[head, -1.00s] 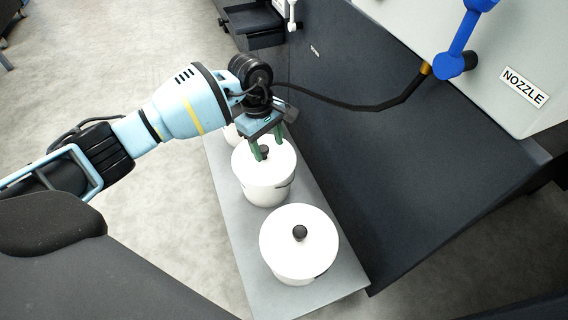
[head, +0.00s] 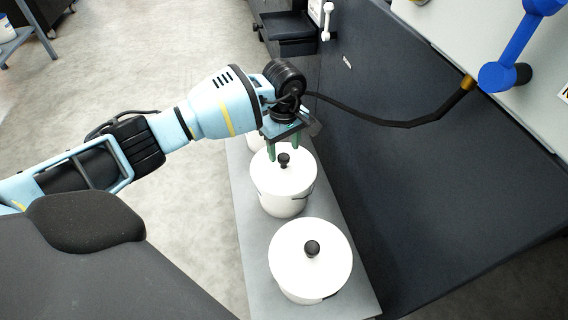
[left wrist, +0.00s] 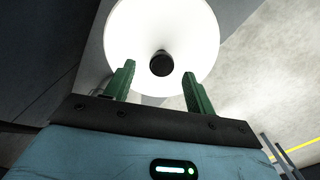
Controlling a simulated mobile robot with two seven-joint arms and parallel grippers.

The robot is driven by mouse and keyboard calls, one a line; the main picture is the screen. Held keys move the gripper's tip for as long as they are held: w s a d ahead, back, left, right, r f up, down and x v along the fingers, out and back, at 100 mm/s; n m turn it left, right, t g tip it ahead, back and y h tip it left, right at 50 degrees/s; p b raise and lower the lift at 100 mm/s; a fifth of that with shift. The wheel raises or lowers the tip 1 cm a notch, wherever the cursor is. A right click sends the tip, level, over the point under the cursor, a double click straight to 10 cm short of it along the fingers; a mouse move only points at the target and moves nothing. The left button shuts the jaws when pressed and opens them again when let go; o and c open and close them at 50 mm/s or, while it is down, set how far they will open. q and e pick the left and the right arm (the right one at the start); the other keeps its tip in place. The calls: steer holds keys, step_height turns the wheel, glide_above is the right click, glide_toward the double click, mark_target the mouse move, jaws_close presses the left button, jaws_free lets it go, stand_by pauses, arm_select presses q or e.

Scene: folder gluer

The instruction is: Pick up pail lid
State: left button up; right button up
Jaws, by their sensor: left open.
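Several white pails stand in a row, and their flat white lids have round black knobs. My left gripper (head: 283,152) is open over the middle pail's lid (head: 288,184), its green fingers pointing down. The black knob (head: 284,159) shows between and slightly in front of the fingertips. In the left wrist view, the lid (left wrist: 165,25) lies ahead and its knob (left wrist: 161,63) sits roughly centred between the two spread fingers (left wrist: 160,82), touching neither. The near pail's lid (head: 300,265) is uncovered. My right gripper is not in view.
The pails stand on a narrow grey bench (head: 262,268). A third pail (head: 256,142) is partly hidden behind my arm. A dark machine panel (head: 400,170) rises to the right, with a black hose and blue nozzle arm (head: 520,45). Open floor lies left.

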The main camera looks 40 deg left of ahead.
mark_target(284, 156)
arm_select(q)
step_height(284, 156, down, 4)
steer(key=shift+s+f+b, duration=0.15)
steer(key=shift+f+b, duration=0.1)
steer(key=shift+b, duration=0.35)
steer(key=shift+r, duration=0.1)
steer(key=c, duration=1.1)
